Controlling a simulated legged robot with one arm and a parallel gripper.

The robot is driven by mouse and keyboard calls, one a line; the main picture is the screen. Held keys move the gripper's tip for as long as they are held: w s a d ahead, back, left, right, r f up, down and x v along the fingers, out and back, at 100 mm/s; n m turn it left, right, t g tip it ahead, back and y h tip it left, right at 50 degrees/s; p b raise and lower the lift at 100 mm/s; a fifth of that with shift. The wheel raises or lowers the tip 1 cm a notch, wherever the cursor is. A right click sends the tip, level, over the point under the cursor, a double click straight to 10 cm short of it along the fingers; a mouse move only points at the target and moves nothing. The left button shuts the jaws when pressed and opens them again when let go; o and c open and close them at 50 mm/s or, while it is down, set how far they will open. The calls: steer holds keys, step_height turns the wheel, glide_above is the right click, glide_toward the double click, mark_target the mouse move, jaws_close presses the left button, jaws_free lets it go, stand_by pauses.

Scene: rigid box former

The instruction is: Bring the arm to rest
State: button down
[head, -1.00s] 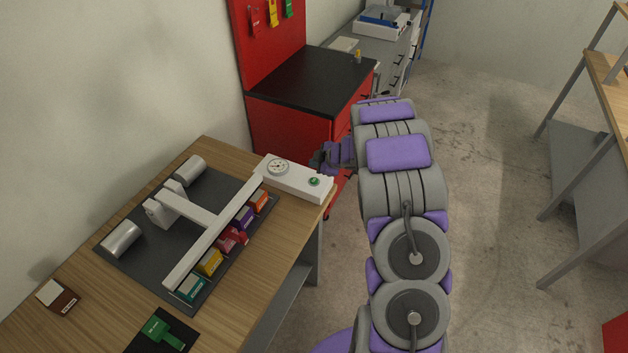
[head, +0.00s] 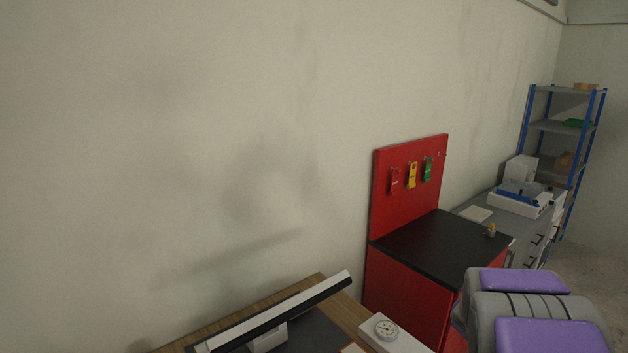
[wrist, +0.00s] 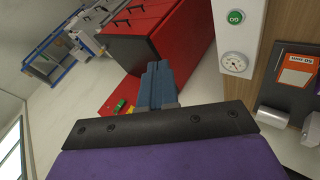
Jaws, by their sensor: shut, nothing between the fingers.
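In the wrist view my gripper (wrist: 157,75) is shut with nothing between its fingers. It points toward the red cabinet (wrist: 190,50), and the white gauge box (wrist: 235,35) lies to its right. In the head view only part of my grey and purple arm shows at the bottom right. My gripper is out of that view.
The wooden bench (head: 325,287) with the gauge box (head: 388,345) is at the bottom of the head view. The red cabinet (head: 405,300) with its pegboard stands behind, then a grey drawer unit and blue shelving (head: 525,130). In the wrist view an orange box (wrist: 297,72) sits right.

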steer(key=s+a+m+g+y, duration=0.1)
steer(key=s+a+m+g, duration=0.1)
steer(key=s+a, duration=0.6)
steer(key=s+a+r+m+g+y+b, duration=0.1)
steer(key=s+a+g, duration=0.3)
steer(key=s, duration=1.5)
steer(key=s+a+m+g+y, duration=0.2)
steer(key=s+a+g+y, duration=0.1)
steer(key=s+a, duration=0.9)
steer(key=shift+s+r+m, duration=0.4)
steer(key=shift+s, duration=0.75)
